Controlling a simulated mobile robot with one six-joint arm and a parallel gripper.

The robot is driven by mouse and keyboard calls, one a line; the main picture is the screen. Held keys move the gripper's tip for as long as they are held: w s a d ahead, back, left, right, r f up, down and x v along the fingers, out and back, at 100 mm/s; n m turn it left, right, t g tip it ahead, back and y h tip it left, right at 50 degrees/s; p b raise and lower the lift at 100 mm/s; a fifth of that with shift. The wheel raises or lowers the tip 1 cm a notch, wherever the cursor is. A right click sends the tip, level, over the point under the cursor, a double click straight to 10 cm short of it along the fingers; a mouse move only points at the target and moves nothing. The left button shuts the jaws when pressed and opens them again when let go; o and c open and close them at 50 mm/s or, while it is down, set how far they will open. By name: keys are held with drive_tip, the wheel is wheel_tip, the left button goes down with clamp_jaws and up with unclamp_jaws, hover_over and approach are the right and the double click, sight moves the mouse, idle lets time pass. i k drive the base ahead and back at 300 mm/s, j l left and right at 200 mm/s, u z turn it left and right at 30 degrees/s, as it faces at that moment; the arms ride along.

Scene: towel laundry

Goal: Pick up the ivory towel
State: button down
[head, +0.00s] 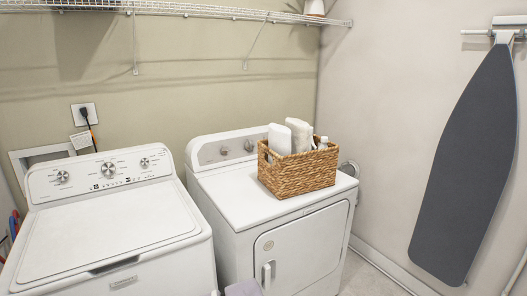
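Two rolled, pale off-white cloths stand upright in a woven wicker basket (300,178) on top of the dryer in the head view. One pale roll (279,139) is at the left of the basket and the other pale roll (299,134) is beside it to the right. They look like towels, but I cannot tell which one is the ivory towel. Their lower parts are hidden by the basket wall. My gripper does not show in this view.
The basket also holds a white bottle (323,143) at its right. It stands on the white dryer (229,205), right of the white washer (100,225). A wire shelf (190,11) runs above. A grey ironing board (467,165) hangs at right. A small pale purple-grey shape (243,288) shows at bottom.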

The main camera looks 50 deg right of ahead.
sight(300, 130)
drive_tip(key=k+l+z, duration=0.1)
drive_tip(key=l+z, duration=0.25)
drive_tip(key=l, duration=0.3)
drive_tip(key=l+z, duration=0.35)
drive_tip(key=l, duration=0.3)
drive_tip(key=l+z, duration=0.35)
drive_tip(key=l, duration=0.35)
